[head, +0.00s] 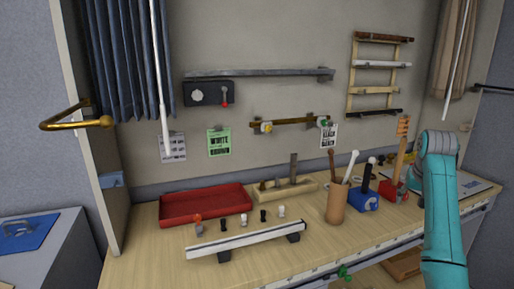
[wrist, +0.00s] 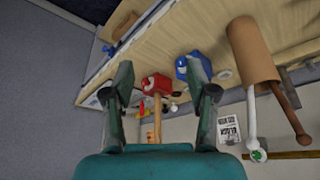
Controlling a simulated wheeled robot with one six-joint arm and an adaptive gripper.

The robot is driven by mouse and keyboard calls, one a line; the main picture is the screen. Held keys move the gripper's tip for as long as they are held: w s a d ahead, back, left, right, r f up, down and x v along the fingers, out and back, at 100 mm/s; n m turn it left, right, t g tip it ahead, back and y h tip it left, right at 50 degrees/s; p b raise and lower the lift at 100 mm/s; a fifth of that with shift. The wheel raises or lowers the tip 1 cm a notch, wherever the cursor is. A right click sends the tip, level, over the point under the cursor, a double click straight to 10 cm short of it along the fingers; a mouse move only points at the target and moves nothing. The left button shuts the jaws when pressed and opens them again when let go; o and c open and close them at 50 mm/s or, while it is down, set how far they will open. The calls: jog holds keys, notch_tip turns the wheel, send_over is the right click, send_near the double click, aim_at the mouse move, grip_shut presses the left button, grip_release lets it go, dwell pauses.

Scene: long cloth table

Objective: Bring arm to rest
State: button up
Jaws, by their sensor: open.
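My gripper (wrist: 160,88) shows in the wrist view with its two dark fingers spread apart and nothing between them. Beyond the fingers, apart from them, is a red holder (wrist: 155,86) with a wooden handle. The wrist view looks at the bench upside down. In the head view my teal arm stands at the right, in front of the bench's right end. I cannot make out the gripper there.
The wooden bench (head: 150,262) carries a red tray (head: 205,205), a white rail (head: 245,240), a brown cup (head: 337,204) with sticks, a blue holder (head: 366,201) and the red holder (head: 394,192) near my arm. A brass hook (head: 75,122) juts out at left.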

jog(key=s+a+f+t, duration=0.1)
jog(key=s+a+f, duration=0.15)
jog(key=f, duration=0.65)
jog(key=s+a+f+n, duration=0.1)
jog(key=a+f, duration=0.2)
jog(key=f, duration=0.5)
jog(key=s+a+f+t, duration=0.1)
jog(key=a+f, duration=0.2)
jog(key=f, duration=0.6)
jog(key=s+a+f+n+t, duration=0.1)
jog(key=s+a+f+t, duration=0.1)
jog(key=s+a+f, duration=0.5)
jog(key=s+a+f+t, duration=0.1)
jog(key=s+a+f, duration=0.1)
jog(key=s+f, duration=0.75)
jog(key=s+a+r+n+t, duration=0.15)
jog(key=s+a, duration=0.25)
jog(key=s, duration=0.9)
jog(key=s+a+r+t, duration=0.15)
jog(key=s+a, duration=0.25)
jog(key=s, duration=0.8)
jog(key=s+a+r+n+t+y, duration=0.1)
jog(key=s+a+r+t, duration=0.1)
jog(key=s+r, duration=1.4)
jog(key=shift+s+a+r+t+y, duration=0.3)
jog(key=shift+s+a+r+y, duration=0.15)
jog(key=shift+s, duration=0.5)
